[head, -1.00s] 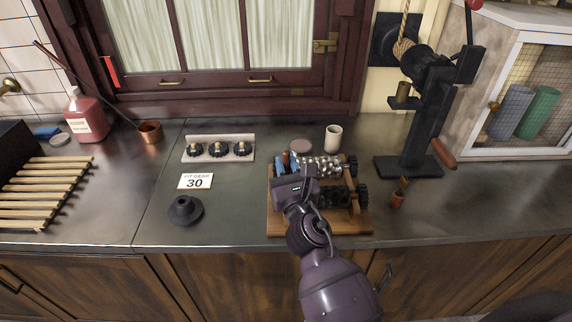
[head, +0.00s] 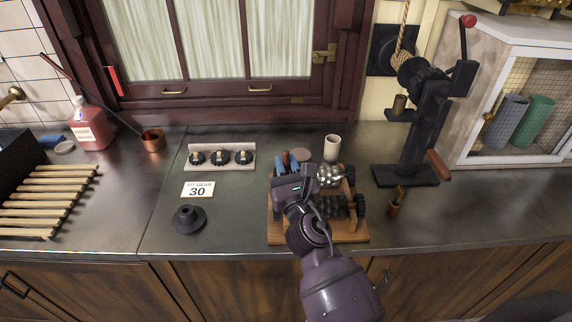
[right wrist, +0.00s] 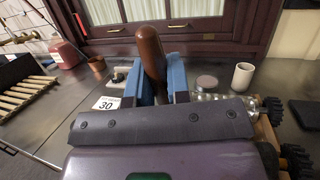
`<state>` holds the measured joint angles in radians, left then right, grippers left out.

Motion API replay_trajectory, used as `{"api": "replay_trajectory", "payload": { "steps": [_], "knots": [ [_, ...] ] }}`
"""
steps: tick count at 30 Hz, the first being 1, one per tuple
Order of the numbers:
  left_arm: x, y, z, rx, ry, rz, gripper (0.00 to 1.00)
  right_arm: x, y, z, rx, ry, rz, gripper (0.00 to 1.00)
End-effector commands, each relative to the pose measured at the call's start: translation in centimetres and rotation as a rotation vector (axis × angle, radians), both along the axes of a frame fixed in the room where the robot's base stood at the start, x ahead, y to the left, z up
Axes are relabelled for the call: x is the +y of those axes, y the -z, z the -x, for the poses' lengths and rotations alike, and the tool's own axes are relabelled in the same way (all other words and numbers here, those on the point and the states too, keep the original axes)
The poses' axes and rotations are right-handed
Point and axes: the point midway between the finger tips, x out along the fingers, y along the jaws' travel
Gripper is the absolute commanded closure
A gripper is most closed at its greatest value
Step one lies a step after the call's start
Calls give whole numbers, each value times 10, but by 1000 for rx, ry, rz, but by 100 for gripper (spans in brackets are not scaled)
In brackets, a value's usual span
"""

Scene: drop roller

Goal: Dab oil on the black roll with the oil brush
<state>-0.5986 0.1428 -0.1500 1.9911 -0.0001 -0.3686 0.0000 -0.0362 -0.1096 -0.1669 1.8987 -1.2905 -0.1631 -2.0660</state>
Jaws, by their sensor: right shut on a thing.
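The black roll (head: 341,206) lies across the front of a small roller machine, in front of a silver roll (head: 332,176); its left part is hidden by my right arm. My right gripper (head: 285,164) is at the machine's left side, shut on a brown, round-ended handle (right wrist: 150,52) between its blue fingers. What the handle's lower end joins is hidden. My left gripper is not in view.
The machine's wooden base (head: 350,238) sits near the counter's front edge. A white cup (head: 332,147) and a round lid (head: 301,155) stand behind it. A black press (head: 425,130) stands right. A black funnel-like piece (head: 188,219) and a card (head: 197,190) lie left.

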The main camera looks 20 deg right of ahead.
Motion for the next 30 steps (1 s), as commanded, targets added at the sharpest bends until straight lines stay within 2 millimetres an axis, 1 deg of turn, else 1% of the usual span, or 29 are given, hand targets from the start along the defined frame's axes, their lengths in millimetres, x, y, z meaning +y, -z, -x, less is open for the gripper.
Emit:
{"api": "replay_trajectory", "payload": {
  "steps": [1, 3, 13, 30],
  "knots": [
    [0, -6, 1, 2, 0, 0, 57, 0, -6, 0, 0, -1, 1, 100],
    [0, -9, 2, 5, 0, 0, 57, 0, -10, 0, 1, -1, 1, 100],
    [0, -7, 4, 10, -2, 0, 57, 0, -28, 0, -4, -1, 2, 100],
    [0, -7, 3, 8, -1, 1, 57, 0, -31, 0, 1, -1, 0, 100]
  ]
}}
